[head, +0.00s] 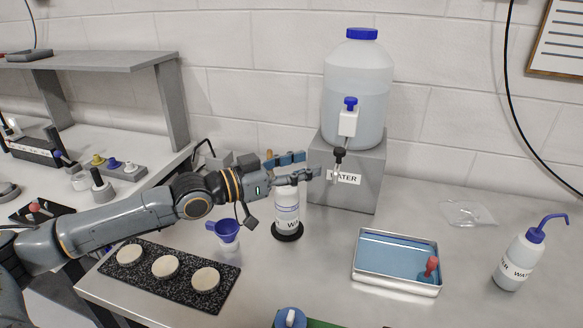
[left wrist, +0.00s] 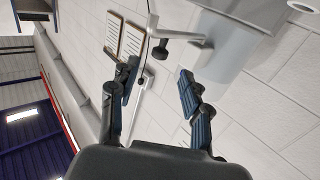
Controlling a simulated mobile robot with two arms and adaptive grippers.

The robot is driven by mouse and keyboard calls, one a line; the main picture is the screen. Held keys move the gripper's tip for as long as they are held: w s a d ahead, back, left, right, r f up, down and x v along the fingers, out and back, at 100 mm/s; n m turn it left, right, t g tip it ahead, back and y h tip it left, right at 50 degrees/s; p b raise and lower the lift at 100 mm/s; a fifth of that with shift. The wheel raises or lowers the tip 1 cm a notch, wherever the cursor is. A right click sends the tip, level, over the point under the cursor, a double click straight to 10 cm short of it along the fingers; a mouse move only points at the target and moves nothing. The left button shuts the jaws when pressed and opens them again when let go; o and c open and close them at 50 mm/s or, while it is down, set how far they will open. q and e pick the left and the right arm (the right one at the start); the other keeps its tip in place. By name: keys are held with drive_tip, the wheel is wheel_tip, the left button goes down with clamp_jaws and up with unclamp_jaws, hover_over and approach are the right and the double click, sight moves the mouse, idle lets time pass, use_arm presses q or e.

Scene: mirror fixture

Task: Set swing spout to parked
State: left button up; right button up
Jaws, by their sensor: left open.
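The carboy (head: 357,95) with a blue cap stands on a grey block labelled WATER (head: 365,195). Its white tap (head: 348,122) has a blue knob. Below the tap is the swing spout (head: 337,164), with a black top and a thin metal tube in front of the block. In the left wrist view the spout (left wrist: 178,36) shows beyond the fingertips, with a dark knob. My left gripper (head: 312,164) is open and empty, just left of the spout; it also shows in the left wrist view (left wrist: 157,72). Whether a fingertip touches the spout I cannot tell. My right gripper is not in view.
A white bottle (head: 288,210) stands on a black disc under my left gripper. A blue funnel (head: 226,231), a metal tray (head: 397,287) with a red-handled item, and a wash bottle (head: 520,258) stand on the bench. Bench right of the block is mostly clear, except a clear plastic piece (head: 466,214).

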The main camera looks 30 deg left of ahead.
use_arm(q)
drive_tip(key=shift+v, duration=1.1)
